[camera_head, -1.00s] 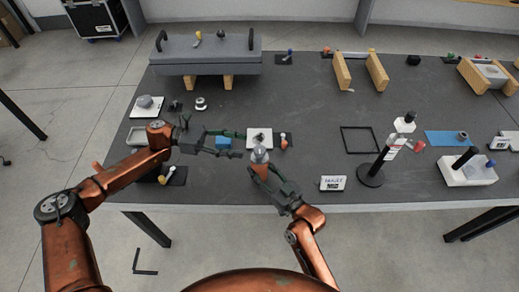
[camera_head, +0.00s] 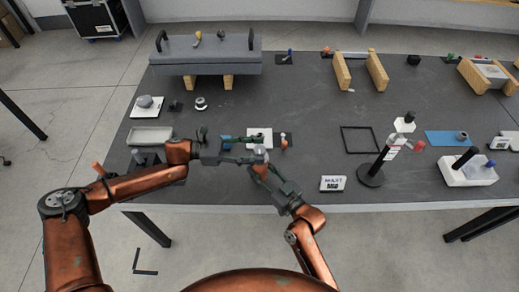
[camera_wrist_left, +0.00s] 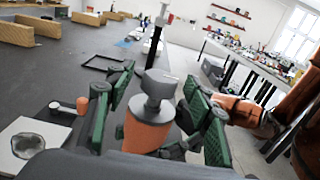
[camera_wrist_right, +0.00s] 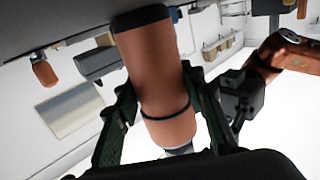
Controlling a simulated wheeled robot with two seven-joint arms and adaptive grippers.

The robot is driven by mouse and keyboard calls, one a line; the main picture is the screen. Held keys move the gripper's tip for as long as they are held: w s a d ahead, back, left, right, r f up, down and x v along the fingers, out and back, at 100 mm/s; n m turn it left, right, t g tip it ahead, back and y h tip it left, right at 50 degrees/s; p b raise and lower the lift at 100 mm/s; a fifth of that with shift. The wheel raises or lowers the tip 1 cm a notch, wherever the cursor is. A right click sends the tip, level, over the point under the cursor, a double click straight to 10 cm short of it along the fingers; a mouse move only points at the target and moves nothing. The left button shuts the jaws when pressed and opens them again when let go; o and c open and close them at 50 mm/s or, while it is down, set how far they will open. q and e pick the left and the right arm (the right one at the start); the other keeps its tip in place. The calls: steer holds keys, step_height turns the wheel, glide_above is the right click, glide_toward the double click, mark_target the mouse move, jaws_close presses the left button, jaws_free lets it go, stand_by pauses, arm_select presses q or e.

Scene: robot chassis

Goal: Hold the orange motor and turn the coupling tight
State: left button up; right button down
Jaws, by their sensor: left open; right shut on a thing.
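The orange motor (camera_head: 260,170) is upright near the table's front edge, with the grey coupling (camera_head: 260,153) on top. My right gripper (camera_head: 261,165) is shut on the motor from the front; the right wrist view shows the orange body (camera_wrist_right: 155,65) between its green fingers. My left gripper (camera_head: 249,149) reaches in from the left at the coupling. In the left wrist view its green fingers stand open on either side of the grey coupling (camera_wrist_left: 154,92), with gaps visible, and the orange body (camera_wrist_left: 145,133) shows below. Whether the coupling's thread shows cannot be told.
Behind the grippers lie a white plate (camera_head: 253,131) and a small orange-and-white part (camera_head: 284,142). A black frame (camera_head: 345,131), a white sign block (camera_head: 332,183) and a dark stand (camera_head: 370,178) are to the right. A grey tray (camera_head: 150,136) is left, near my left arm.

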arm_select(q)
steer(key=shift+d, duration=0.7)
steer(key=shift+c, duration=0.3)
steer(key=c, duration=1.1)
